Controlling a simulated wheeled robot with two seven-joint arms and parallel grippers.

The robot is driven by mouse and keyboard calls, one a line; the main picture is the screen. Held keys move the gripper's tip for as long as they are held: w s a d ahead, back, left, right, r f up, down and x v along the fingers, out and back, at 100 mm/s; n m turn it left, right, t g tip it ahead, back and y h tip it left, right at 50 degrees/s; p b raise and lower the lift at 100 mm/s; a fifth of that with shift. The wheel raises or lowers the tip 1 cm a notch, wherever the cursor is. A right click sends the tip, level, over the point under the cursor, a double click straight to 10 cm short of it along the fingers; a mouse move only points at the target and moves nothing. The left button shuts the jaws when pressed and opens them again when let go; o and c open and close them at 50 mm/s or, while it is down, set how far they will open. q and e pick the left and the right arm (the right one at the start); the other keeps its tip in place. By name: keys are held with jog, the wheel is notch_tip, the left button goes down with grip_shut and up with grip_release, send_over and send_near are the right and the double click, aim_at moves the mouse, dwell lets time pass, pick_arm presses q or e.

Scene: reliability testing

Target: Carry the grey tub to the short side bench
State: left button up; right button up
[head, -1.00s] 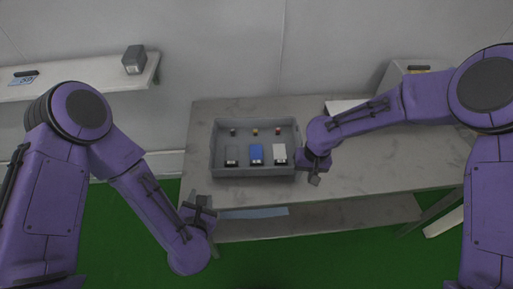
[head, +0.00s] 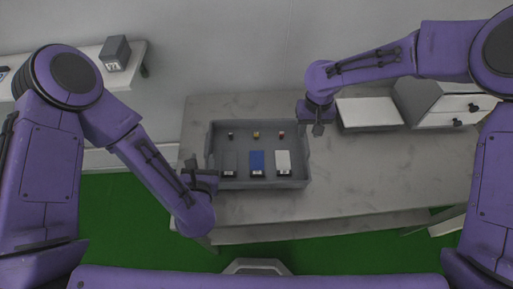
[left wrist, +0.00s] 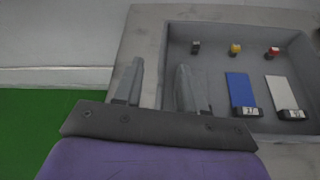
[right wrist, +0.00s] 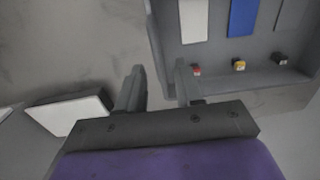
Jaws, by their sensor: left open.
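The grey tub (head: 258,184) stands on the stone-look table (head: 400,185), with three small knobs and black, blue and white items inside. It also shows in the left wrist view (left wrist: 245,28) and the right wrist view (right wrist: 268,76). My left gripper (head: 189,168) is open at its left wall; in the left wrist view the fingers (left wrist: 158,85) lie either side of that wall's line. My right gripper (head: 318,129) is open and empty by the back right corner; its fingers (right wrist: 160,88) show near the right wall. Contact cannot be told. A white side bench (head: 85,65) is at the left.
A grey box with a number label (head: 115,53) stands on the side bench. Right of the tub are a white-topped flat block (head: 368,112) and a drawer unit (head: 445,103). The table's right front is clear. Green floor (head: 120,215) lies in front.

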aim_at(206, 143)
jog(key=shift+s+d+r, duration=0.2)
jog(key=shift+s+r, duration=0.05)
jog(key=shift+s, duration=0.25)
jog(key=shift+d+f, duration=0.1)
jog(key=shift+f, duration=0.25)
pick_arm(q)
jog(key=x, duration=1)
jog(key=shift+w+d, duration=0.1)
jog(key=shift+d, duration=0.1)
pick_arm(e)
jog(key=f, duration=1)
jog(key=shift+w, duration=0.2)
pick_arm(q)
jog(key=c, duration=0.7)
pick_arm(e)
grip_shut()
pick_arm(q)
grip_shut()
jog(key=shift+r, duration=0.1)
